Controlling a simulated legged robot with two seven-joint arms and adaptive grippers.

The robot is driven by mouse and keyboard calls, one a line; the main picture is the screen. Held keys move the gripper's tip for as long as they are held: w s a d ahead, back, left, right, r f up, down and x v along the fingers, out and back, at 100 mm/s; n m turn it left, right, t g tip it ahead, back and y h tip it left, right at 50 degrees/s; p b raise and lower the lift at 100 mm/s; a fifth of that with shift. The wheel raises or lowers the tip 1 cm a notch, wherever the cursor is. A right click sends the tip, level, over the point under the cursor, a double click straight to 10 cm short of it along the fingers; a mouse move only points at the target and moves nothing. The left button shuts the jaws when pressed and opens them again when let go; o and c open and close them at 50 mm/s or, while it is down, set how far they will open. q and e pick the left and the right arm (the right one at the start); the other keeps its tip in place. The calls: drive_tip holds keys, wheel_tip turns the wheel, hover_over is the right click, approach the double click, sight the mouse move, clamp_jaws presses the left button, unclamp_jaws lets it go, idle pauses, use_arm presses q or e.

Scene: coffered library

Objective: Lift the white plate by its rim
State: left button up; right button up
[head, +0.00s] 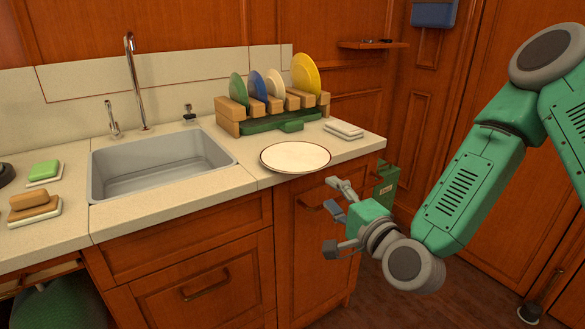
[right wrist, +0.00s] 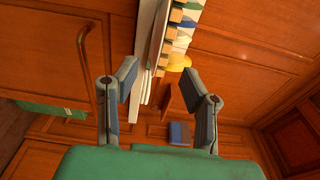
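The white plate (head: 295,156) has a thin dark rim and lies flat on the counter, right of the sink. Its near rim reaches the counter's front edge and seems to stick out slightly. My right gripper (head: 336,217) is open and empty, in front of the cabinet, below and to the right of the plate, apart from it. In the right wrist view its two fingers (right wrist: 158,82) are spread, with the pale counter edge beyond them; I cannot clearly pick out the plate there. My left gripper is not in view.
A dish rack (head: 229,121) with several coloured plates stands behind the plate. White folded cloths (head: 344,129) lie at its right. The sink (head: 160,165) is to the left. The counter's front edge and a cabinet handle (head: 312,207) are close to my right gripper.

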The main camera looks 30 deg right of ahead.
sight(303, 165)
drive_tip(key=w+b, duration=0.3)
drive_tip(key=w, duration=0.1)
drive_tip(key=w+b, duration=0.3)
drive_tip(key=w, duration=0.1)
drive_tip(key=w+d+b, duration=0.1)
drive_tip(key=w+b, duration=0.2)
drive_tip(key=w, duration=0.2)
drive_tip(key=shift+w+f+b, duration=0.1)
drive_tip(key=shift+f+b, duration=0.25)
drive_tip(key=shift+f, duration=0.05)
drive_tip(key=shift+w+r, duration=0.1)
drive_tip(key=shift+w, duration=0.1)
drive_tip(key=shift+d, duration=0.15)
clamp_jaws()
